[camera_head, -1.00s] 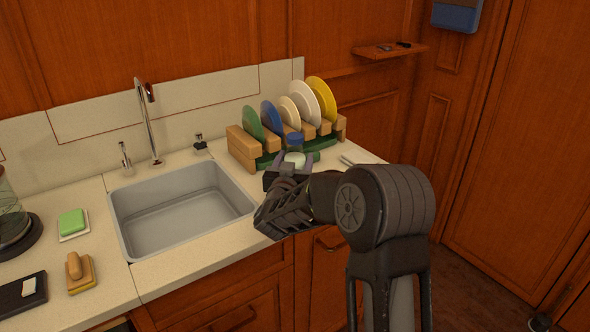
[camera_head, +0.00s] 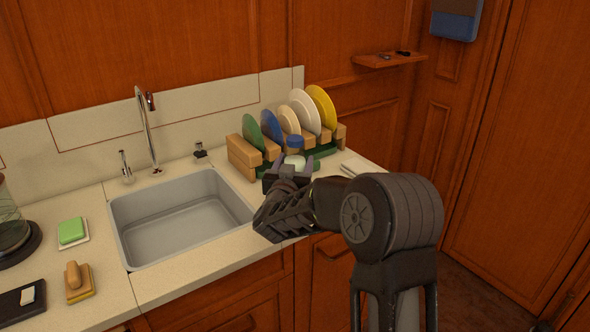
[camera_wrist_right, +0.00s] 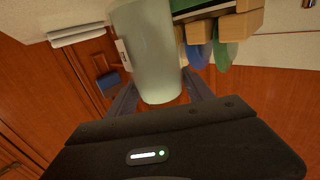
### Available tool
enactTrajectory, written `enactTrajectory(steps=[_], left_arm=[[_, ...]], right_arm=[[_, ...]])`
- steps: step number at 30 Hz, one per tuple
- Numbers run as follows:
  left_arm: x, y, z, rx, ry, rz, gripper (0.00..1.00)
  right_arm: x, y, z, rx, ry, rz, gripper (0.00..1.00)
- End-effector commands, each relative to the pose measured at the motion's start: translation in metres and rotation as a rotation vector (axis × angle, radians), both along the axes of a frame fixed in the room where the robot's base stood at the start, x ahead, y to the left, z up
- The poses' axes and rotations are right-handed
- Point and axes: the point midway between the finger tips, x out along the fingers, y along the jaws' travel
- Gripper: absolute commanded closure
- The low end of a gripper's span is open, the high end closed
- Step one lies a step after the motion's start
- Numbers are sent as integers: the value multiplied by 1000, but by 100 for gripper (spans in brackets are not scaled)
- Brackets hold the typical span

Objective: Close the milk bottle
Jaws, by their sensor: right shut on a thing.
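The pale, translucent milk bottle (camera_wrist_right: 150,55) fills the upper middle of the right wrist view, between my gripper's fingers. In the head view its whitish round top (camera_head: 295,161) shows between the fingertips, in front of the dish rack. A blue round piece (camera_head: 294,142) shows just behind that top. I cannot tell whether it is attached to the bottle. My right gripper (camera_head: 289,170) is shut on the bottle at the counter's right end. It also shows in the wrist view (camera_wrist_right: 163,98). The gripper hides the bottle's lower part in the head view. My left gripper is not in view.
The wooden dish rack (camera_head: 243,156) with several coloured plates stands close behind the bottle. The sink (camera_head: 180,215) lies to the left. A green sponge (camera_head: 71,230) and a brush (camera_head: 77,282) lie farther left. A small white item (camera_head: 353,167) lies right of the gripper.

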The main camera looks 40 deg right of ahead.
Motion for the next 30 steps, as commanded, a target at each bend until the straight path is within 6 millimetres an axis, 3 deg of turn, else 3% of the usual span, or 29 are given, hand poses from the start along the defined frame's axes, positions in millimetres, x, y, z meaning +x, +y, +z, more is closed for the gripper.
enactTrajectory(steps=[6,12,30], left_arm=[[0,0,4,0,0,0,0],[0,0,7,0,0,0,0],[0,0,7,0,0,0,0]], right_arm=[[0,0,45,0,-8,0,100],[0,0,75,-2,-6,0,100],[0,0,83,-2,-2,0,100]])
